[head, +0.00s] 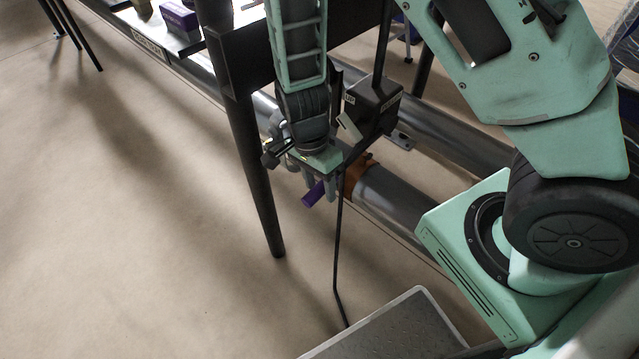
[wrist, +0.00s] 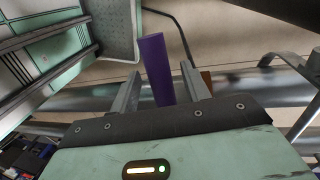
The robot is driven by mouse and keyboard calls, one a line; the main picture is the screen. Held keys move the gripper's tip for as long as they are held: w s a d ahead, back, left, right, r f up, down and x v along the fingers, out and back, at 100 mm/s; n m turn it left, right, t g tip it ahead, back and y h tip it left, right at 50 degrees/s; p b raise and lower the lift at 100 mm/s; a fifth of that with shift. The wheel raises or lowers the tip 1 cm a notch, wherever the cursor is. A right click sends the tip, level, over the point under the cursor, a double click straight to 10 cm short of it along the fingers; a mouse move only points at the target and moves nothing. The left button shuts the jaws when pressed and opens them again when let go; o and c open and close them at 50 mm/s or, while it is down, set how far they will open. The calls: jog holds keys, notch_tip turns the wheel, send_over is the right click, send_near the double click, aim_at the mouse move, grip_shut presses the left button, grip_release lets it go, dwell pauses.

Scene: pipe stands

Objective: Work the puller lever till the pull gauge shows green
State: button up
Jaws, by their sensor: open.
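The puller lever shows as a purple grip (head: 313,194), just below my gripper (head: 318,180) in the head view. In the wrist view the purple grip (wrist: 155,62) stands between the two spread fingers of my gripper (wrist: 160,82), with gaps at both sides. The fingers are open and not closed on it. An orange-brown fitting (head: 356,170) sits on the grey pipe beside the grip; part of it shows behind the right finger in the wrist view (wrist: 206,77). I cannot make out a pull gauge face or its colour in either view.
Grey pipes (head: 395,200) run diagonally past my gripper. A dark box (head: 375,105) stands close behind it. A black table leg (head: 257,175) is to the left, and a thin bent rod (head: 337,255) reaches down. A grey plate (head: 400,325) lies at the bottom. Floor at left is clear.

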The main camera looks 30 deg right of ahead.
grip_shut()
jog(key=r+y+p, duration=0.1)
jog(key=r, duration=0.2)
jog(key=d+r+g+y+p, duration=0.1)
jog(key=r+p, duration=0.1)
jog(key=r, duration=0.1)
jog(key=r+y+p, duration=0.2)
jog(key=r, duration=0.2)
jog(key=shift+w+d, duration=0.25)
jog(key=shift+d+r+g+y+p, duration=0.15)
jog(key=shift+r+g+y+p, duration=0.15)
jog(key=shift+r+y+p, duration=0.2)
grip_release()
jog(key=shift+f, duration=0.1)
jog(key=p+v, duration=0.2)
jog(key=v, duration=1.5)
jog(key=shift+r, duration=0.2)
